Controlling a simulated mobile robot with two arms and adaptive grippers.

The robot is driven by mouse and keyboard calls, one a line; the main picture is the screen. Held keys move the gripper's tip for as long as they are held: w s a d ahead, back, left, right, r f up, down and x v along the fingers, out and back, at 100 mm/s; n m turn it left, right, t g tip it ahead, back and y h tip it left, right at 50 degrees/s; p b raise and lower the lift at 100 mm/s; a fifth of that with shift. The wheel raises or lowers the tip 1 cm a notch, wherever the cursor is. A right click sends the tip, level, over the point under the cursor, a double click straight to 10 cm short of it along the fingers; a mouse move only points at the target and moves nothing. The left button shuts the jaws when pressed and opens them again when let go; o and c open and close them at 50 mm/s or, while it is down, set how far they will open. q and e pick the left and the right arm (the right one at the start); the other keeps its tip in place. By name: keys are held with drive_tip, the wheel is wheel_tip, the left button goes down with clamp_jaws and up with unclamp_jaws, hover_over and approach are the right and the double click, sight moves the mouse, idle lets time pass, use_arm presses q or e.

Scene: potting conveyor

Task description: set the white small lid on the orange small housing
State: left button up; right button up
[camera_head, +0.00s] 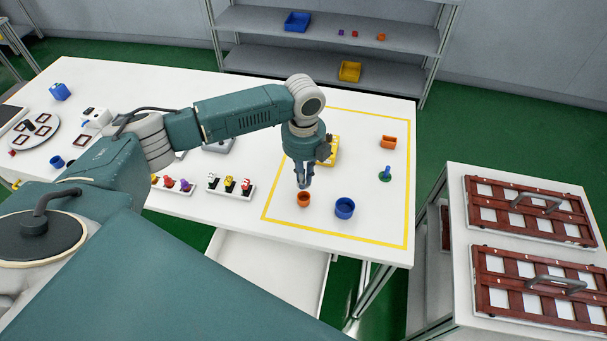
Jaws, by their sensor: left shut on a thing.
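The orange small housing (304,200) is a round orange cup on the white table, inside the yellow outline near the front edge. My left gripper (303,184) points straight down just above it, its fingers shut on a small pale thing that I take for the white small lid. The lid is mostly hidden by the fingers and blends with the white table. I cannot tell whether it touches the housing. My right gripper is not in view.
A larger blue round housing (345,208) stands close to the right. White strips with small coloured parts (231,186) lie to the left.

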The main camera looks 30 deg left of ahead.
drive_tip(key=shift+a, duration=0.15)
use_arm(q)
drive_tip(key=shift+r+p, duration=0.15)
drive_tip(key=shift+p, duration=0.4)
drive_tip(key=shift+f+n, duration=0.3)
drive_tip(key=shift+f, duration=0.35)
drive_tip(key=shift+f+b, duration=0.95)
drive_tip(key=shift+f, duration=1.05)
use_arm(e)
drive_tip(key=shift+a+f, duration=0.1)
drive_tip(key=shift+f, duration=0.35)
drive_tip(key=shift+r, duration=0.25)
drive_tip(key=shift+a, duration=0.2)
use_arm(q)
drive_tip(key=shift+p, duration=0.5)
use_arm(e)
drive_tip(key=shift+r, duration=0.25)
use_arm(q)
drive_tip(key=shift+f, duration=0.35)
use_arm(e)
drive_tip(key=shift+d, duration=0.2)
